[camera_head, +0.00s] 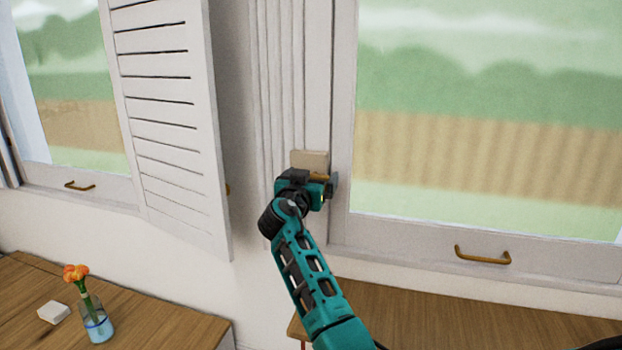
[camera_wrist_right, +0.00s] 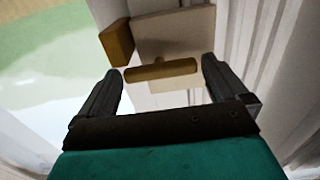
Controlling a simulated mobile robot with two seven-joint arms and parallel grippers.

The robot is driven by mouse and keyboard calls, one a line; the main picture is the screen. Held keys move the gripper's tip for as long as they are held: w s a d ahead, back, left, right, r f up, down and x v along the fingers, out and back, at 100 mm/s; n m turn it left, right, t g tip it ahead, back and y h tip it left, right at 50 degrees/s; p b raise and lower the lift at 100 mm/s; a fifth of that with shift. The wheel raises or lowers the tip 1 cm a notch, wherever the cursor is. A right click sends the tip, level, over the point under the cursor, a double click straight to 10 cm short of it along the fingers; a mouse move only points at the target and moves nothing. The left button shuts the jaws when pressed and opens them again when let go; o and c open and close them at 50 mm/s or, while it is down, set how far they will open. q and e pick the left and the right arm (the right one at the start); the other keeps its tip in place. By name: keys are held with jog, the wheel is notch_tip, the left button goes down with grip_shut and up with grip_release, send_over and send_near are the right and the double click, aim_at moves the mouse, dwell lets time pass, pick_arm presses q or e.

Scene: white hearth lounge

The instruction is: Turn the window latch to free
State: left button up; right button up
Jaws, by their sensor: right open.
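The window latch has a beige plate (camera_head: 310,159) on the frame left of the right-hand window. It also shows in the right wrist view (camera_wrist_right: 178,32), with a brass lever (camera_wrist_right: 160,70) lying roughly crosswise and a brass block (camera_wrist_right: 116,42) at its left. My right gripper (camera_head: 328,186) is at the latch, just below the plate, and hides part of it in the head view. In the right wrist view its fingers (camera_wrist_right: 162,72) are apart, with the lever seen across the gap between their tips. I cannot tell whether they touch it. My left gripper is not in view.
A louvred white shutter (camera_head: 165,110) stands out left of the latch. A brass handle (camera_head: 483,255) sits on the window's bottom rail. A glass vase of orange flowers (camera_head: 97,324) and a small white block (camera_head: 53,312) stand on the wooden top (camera_head: 150,310) at lower left.

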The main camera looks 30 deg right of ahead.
jog(key=c, duration=0.8)
jog(key=shift+c, duration=0.2)
jog(key=shift+n, duration=1.4)
jog(key=shift+w+a+f+n+p, duration=0.15)
jog(key=shift+n+p, duration=1.2)
jog(key=shift+n, duration=2.45)
jog(key=shift+f+n+p, duration=0.1)
jog(key=shift+n+p, duration=1.2)
jog(key=shift+n, duration=2.5)
